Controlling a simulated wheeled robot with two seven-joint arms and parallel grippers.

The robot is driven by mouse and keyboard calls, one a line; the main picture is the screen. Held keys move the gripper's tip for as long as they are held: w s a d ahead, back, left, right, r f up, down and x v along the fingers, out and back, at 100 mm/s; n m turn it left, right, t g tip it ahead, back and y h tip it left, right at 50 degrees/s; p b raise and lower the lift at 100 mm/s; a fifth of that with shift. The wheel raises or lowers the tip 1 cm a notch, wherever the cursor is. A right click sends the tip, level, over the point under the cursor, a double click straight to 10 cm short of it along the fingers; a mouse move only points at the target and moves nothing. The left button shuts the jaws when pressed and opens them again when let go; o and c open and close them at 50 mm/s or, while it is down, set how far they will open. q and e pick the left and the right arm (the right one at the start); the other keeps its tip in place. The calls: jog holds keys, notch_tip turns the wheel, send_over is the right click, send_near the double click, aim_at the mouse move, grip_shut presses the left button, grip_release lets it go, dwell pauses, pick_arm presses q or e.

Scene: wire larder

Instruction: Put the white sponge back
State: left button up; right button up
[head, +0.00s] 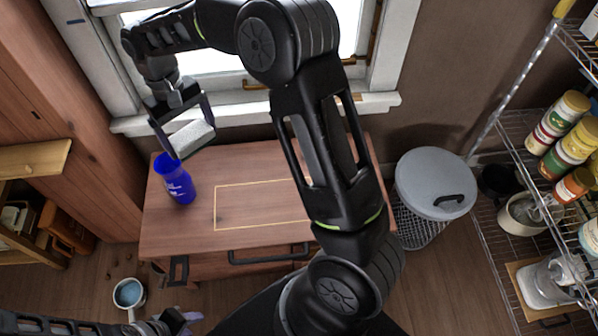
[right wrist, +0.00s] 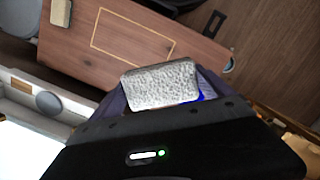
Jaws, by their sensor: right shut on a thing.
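The white sponge (head: 190,138) is a pale, rough-textured block held between the fingers of my right gripper (head: 192,141). In the right wrist view the sponge (right wrist: 160,83) shows its broad face. My right gripper is shut on it, at the back left of the wooden chest top (head: 262,235), near the window sill. The sponge appears above the blue cup (head: 175,180), which stands on the chest's left part; the cup is partly hidden behind the sponge in the wrist view. My left gripper (head: 180,322) is low at the bottom left; its jaw opening is unclear.
A thin pale rectangle outline (head: 216,212) marks the chest top, which is otherwise clear there. A grey lidded mesh bin (head: 432,180) stands right of the chest. A wire rack (head: 505,200) with jars is at the right. A small pot (head: 129,293) is at lower left.

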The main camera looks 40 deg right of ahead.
jog(key=shift+s+d, duration=0.15)
jog(key=shift+d, duration=0.25)
pick_arm(q)
jog(key=shift+s+d, duration=0.15)
jog(key=shift+d, duration=0.25)
pick_arm(e)
jog(key=shift+a, duration=0.1)
pick_arm(q)
notch_tip(320, 180, down, 20)
jog(key=b, duration=2)
pick_arm(e)
jog(key=s+d+f+m, duration=0.2)
jog(key=s+d+f, duration=0.1)
jog(key=f, duration=0.5)
jog(key=s+d+f+m, duration=0.2)
jog(key=s+d+f, duration=0.2)
jog(key=f, duration=0.4)
jog(key=s+d+f+m+y, duration=0.1)
jog(key=s+d+f+m, duration=0.2)
jog(key=d+f, duration=0.2)
notch_tip(320, 180, down, 3)
jog(key=shift+s+d, duration=0.2)
jog(key=shift+s, duration=0.05)
pick_arm(q)
jog(key=shift+f, duration=0.2)
pick_arm(e)
jog(key=shift+f, duration=0.15)
